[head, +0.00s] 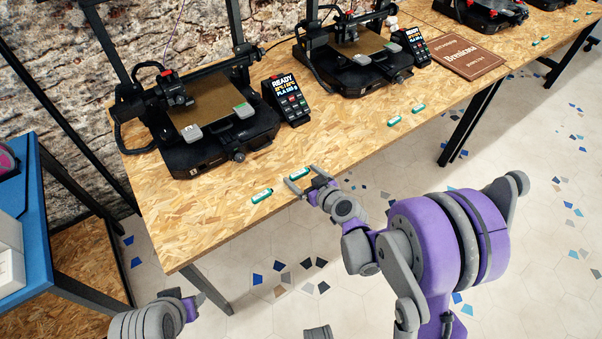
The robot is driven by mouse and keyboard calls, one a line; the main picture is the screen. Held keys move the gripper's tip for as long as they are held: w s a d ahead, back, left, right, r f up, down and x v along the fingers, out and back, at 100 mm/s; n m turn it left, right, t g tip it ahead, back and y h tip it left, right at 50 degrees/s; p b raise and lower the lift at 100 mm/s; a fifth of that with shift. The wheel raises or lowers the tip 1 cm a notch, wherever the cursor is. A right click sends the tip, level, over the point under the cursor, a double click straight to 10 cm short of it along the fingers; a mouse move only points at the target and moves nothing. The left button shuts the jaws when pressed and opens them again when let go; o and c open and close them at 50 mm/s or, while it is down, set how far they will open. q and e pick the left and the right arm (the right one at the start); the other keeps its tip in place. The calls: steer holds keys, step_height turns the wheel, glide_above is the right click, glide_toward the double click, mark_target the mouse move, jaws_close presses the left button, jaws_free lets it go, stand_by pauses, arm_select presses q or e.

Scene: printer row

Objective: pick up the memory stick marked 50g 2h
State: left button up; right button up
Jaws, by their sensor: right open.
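Two small teal-and-white memory sticks lie near the front edge of the wooden table, before the nearest printer: a left one (262,195) and a right one (300,173). Their markings are too small to read, so I cannot tell which is 50g 2h. My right gripper (298,179) is open, its fingers on either side of the right stick; I cannot tell whether they touch it. My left gripper (198,300) is low at the left, away from the table top; its jaws are not clear.
A black printer (215,145) with a READY display (287,101) stands behind the sticks. A second printer (355,70), two more sticks (394,121) and a brown book (468,57) are farther right. A blue-topped table (40,225) is at the left. The table's front strip is mostly clear.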

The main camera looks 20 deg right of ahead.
steer(key=shift+w+f, duration=0.1)
steer(key=shift+w, duration=0.15)
steer(key=c, duration=1.2)
